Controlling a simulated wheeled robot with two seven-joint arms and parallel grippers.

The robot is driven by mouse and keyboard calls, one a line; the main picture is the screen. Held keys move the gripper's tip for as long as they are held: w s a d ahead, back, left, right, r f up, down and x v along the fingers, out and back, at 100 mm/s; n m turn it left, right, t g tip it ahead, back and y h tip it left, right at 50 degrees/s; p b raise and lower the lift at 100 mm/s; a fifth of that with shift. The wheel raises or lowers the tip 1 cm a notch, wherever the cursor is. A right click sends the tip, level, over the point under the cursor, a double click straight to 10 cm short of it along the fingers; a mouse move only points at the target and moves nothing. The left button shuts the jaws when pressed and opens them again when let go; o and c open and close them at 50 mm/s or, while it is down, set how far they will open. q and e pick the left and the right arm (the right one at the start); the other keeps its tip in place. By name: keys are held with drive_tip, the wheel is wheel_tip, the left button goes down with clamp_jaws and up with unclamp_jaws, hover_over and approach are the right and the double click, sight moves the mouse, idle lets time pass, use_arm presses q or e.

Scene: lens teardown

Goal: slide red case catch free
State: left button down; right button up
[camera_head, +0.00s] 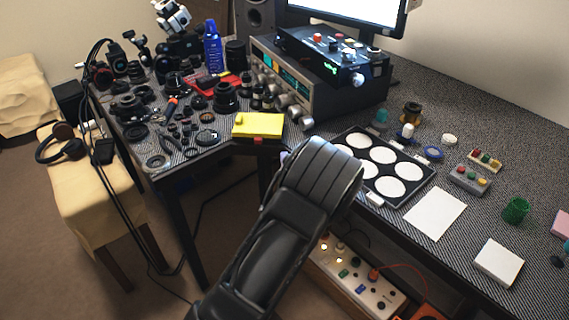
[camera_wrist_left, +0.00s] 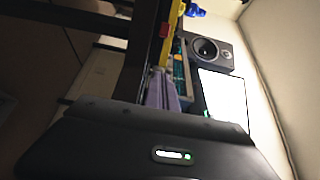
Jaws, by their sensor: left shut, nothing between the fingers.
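The yellow case (camera_head: 258,124) lies at the front edge of the table's inner corner. Its small red catch (camera_head: 257,141) shows on the case's front side. In the left wrist view the yellow case (camera_wrist_left: 176,14) is a narrow strip at the top, with the red catch (camera_wrist_left: 164,30) at its edge. My left arm comes up from the bottom in the head view and hides most of its gripper. The left gripper's grey-violet fingers (camera_wrist_left: 161,90) are shut and empty, pointing towards the case, apart from the catch. My right gripper is in neither view.
Lens parts and tools crowd the table left of the case. A silver receiver (camera_head: 283,82) stands behind it. A black tray with white discs (camera_head: 385,167) lies to the right. A lit power strip (camera_head: 357,275) sits below the table.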

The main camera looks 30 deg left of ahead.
sight(257, 141)
use_arm(q)
drive_tip(key=x, duration=0.7)
drive_tip(key=a, duration=0.1)
drive_tip(key=s+a, duration=0.1)
drive_tip(key=shift+a, duration=0.25)
drive_tip(key=shift+s+a, duration=0.4)
drive_tip(key=shift+a, duration=0.2)
drive_tip(key=shift+s+a, duration=0.35)
drive_tip(key=shift+a, duration=0.35)
drive_tip(key=shift+s+a, duration=0.35)
drive_tip(key=shift+a, duration=0.3)
